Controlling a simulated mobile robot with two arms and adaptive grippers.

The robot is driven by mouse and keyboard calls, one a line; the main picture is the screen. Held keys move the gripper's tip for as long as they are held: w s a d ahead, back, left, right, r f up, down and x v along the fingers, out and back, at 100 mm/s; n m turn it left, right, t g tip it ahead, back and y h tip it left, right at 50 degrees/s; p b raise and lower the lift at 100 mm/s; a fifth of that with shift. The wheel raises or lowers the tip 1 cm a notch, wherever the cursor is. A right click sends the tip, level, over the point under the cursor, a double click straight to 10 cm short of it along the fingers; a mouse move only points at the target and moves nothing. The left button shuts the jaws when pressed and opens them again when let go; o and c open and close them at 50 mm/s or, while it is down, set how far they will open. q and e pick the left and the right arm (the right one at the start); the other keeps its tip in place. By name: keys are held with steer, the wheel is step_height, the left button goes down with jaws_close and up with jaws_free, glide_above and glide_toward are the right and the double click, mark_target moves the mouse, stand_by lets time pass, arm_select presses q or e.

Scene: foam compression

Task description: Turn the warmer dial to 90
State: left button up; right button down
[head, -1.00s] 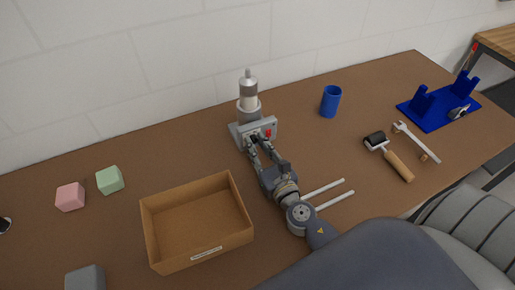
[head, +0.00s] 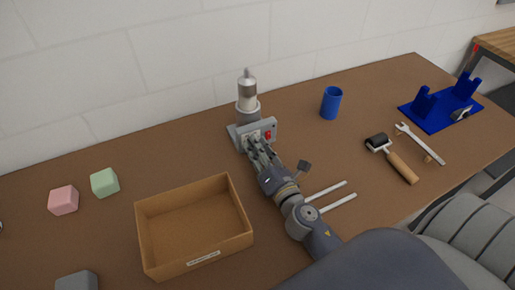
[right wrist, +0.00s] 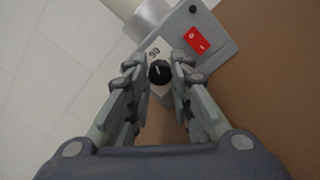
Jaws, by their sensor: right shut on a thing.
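The warmer (head: 249,108) is a grey base with a silver upright cylinder, standing near the wall in the head view. Its front panel carries a red switch (head: 268,135), which also shows in the right wrist view (right wrist: 197,41). The dial (right wrist: 158,71) is a small black knob with a light pointer line, beside a white label (right wrist: 153,52) with a tilted number that looks like 90. My right gripper (right wrist: 159,78) is shut on the dial, with a fingertip on each side. In the head view, my right gripper (head: 254,148) hides the dial. My left gripper is out of view.
An open cardboard box (head: 190,264) stands left of my right arm. Pink (head: 63,200) and green (head: 104,182) blocks lie further left. A blue cup (head: 331,103), roller (head: 392,158), wrench (head: 420,144) and blue stand (head: 437,118) are on the right. Two white rods (head: 325,190) lie beside my arm.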

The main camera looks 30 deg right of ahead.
steer(key=shift+f+m, duration=0.1)
steer(key=shift+m, duration=0.2)
steer(key=c, duration=1.4)
jaws_free()
step_height(320, 180, up, 10)
steer(key=shift+r, duration=0.1)
